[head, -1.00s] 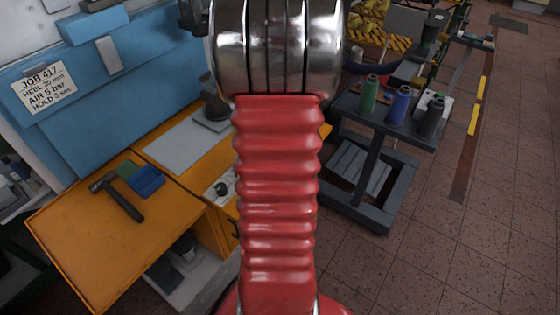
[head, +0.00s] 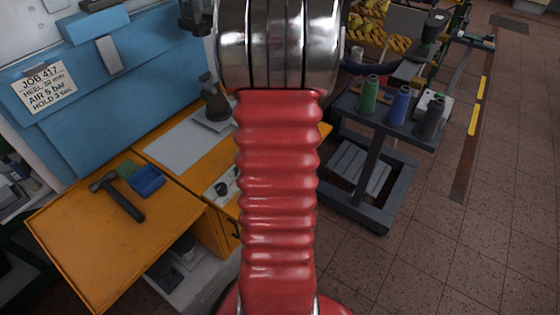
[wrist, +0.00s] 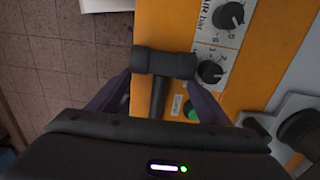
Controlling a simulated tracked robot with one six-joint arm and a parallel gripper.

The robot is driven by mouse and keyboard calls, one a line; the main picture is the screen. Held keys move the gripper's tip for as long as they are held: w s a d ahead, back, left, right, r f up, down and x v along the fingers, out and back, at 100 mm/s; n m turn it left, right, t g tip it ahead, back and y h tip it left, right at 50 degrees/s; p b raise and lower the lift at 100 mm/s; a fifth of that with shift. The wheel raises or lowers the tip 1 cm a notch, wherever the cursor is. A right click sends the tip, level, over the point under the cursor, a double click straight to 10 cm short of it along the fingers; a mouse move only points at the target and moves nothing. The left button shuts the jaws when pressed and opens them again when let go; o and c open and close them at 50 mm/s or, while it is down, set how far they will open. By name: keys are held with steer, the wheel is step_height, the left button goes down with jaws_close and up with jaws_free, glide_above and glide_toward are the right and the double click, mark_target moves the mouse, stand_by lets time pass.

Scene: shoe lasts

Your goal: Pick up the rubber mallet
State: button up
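In the wrist view, a dark mallet (wrist: 165,62) with a thick cylindrical head lies across the space between my gripper's (wrist: 160,80) two purple fingers. Its handle runs back towards the palm. It stands out in front of the floor and the bench edge, held between the fingers; the exact contact is hidden behind its head. In the head view, my red arm hides my gripper and this mallet. A dark hammer-like tool (head: 118,197) lies flat on the orange bench (head: 90,245) at the left, with its handle towards the front.
A control panel (wrist: 222,25) with knobs is close beyond my gripper. A grey trolley (head: 385,120) carries several thread spools at the right. The tiled floor (head: 450,230) there is clear.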

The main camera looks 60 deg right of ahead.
steer(key=c, duration=0.6)
step_height(320, 180, up, 10)
stand_by(0.5)
stand_by(0.4)
